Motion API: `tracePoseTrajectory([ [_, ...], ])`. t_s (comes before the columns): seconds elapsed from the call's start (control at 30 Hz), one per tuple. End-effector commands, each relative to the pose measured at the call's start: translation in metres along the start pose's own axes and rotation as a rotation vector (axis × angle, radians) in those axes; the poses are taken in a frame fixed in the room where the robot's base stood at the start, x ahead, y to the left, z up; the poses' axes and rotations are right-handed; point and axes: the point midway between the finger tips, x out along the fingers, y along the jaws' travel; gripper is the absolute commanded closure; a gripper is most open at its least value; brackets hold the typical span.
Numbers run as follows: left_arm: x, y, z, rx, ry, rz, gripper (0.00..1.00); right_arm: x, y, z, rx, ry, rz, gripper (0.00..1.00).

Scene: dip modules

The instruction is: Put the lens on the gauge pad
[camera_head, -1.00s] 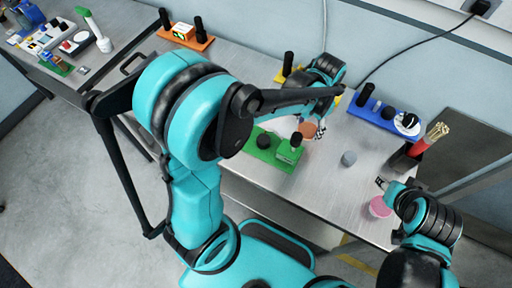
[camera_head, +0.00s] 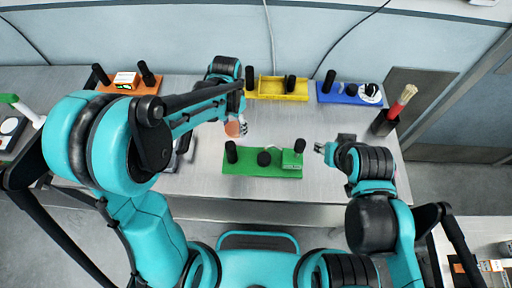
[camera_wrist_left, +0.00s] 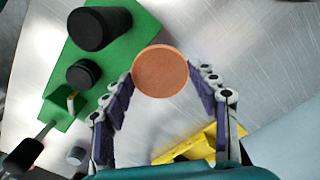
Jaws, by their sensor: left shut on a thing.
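A round copper-orange disc, which I take to be the lens, is between the fingertips of my left gripper (camera_wrist_left: 163,80) in the left wrist view (camera_wrist_left: 160,71). In the head view the disc (camera_head: 232,129) shows just below the left gripper (camera_head: 240,126), behind the left end of the green board (camera_head: 240,168). The gripper is shut on the disc and holds it over the table. I cannot tell for sure which piece is the gauge pad; a white round piece (camera_head: 371,90) sits on the blue board (camera_head: 342,98). My right gripper (camera_head: 325,149) is right of the green board; its jaw state is unclear.
A yellow tray board (camera_head: 280,97) stands at the back middle, and an orange board (camera_head: 145,88) at the back left. A dark holder (camera_head: 384,123) with a red-handled brush stands at the right. Black posts rise from the boards. Bare table lies between the green and blue boards.

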Motion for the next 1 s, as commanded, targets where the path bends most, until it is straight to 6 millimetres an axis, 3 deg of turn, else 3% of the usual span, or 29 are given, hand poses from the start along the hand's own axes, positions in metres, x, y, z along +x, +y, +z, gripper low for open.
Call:
tracePoseTrajectory([
  [0.03,-0.025,0.023,-0.003,0.149,0.000,0.000,0.61,-0.024,0.000,-0.017,0.000,0.000,0.000,0.60],
  [0.2,-0.056,0.084,-0.003,0.646,-0.001,0.001,0.61,-0.059,0.000,-0.042,0.000,0.000,0.000,0.60],
  [0.3,-0.066,0.108,0.000,0.860,-0.002,0.001,0.61,-0.072,0.000,-0.051,0.000,0.000,0.000,0.60],
  [0.43,-0.071,0.126,0.003,1.022,-0.002,0.001,0.61,-0.079,0.000,-0.057,0.000,0.000,0.000,0.60],
  [0.73,-0.019,0.130,0.003,1.074,-0.002,0.001,0.61,-0.069,0.000,-0.049,0.000,0.000,0.000,0.60],
  [1.0,0.006,0.130,0.004,1.071,-0.002,0.002,0.61,-0.066,0.000,-0.047,0.000,0.000,0.000,0.60],
])
